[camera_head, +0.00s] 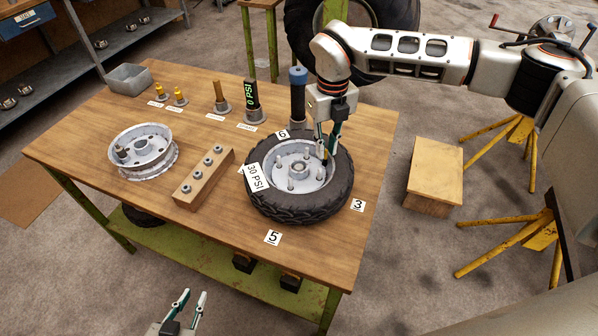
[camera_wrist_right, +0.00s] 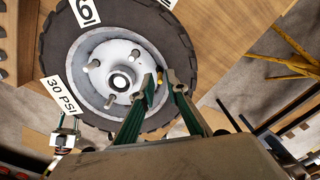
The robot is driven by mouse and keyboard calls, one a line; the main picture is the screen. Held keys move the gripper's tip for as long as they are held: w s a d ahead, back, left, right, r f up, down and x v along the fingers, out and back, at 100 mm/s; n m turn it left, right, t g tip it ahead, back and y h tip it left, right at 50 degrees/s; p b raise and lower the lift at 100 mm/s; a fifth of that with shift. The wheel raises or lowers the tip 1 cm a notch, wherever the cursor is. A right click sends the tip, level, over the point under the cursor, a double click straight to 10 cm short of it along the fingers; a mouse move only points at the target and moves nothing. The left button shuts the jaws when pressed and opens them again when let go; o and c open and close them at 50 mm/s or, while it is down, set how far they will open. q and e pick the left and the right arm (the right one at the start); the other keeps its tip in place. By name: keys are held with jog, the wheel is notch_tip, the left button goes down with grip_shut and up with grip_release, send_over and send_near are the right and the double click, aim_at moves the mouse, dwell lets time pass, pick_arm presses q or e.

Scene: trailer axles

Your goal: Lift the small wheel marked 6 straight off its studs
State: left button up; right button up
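The small wheel marked 6 (camera_head: 299,210) lies flat on the table, a black tyre around a pale grey rim. Its studs stand up around the hub; it also shows in the right wrist view (camera_wrist_right: 180,45). The tag 6 (camera_head: 283,134) is at its far edge, and a 30 PSI tag (camera_head: 257,177) is on its left side. My right gripper (camera_head: 328,153) points down at the rim's right inner side, with a small yellowish piece between or beside its fingertips (camera_wrist_right: 160,80). Whether it grips the rim is unclear. My left gripper (camera_head: 188,296) is open and empty, in front of the table.
A bare rim (camera_head: 143,151) and a wooden block (camera_head: 203,178) with several nuts lie left of the wheel. A blue-topped cylinder (camera_head: 298,97) stands close behind it. Tags 5 (camera_head: 273,237) and 3 (camera_head: 358,205) mark the table's front and right, where wood is clear.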

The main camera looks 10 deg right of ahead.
grip_shut()
jog(key=shift+r, duration=0.15)
jog(key=shift+w+r, duration=0.1)
jog(key=shift+a+r, duration=0.1)
jog(key=shift+r, duration=0.45)
notch_tip(320, 180, up, 28)
jog(key=p, duration=0.4)
dwell(1.6)
jog(key=shift+f, duration=0.15)
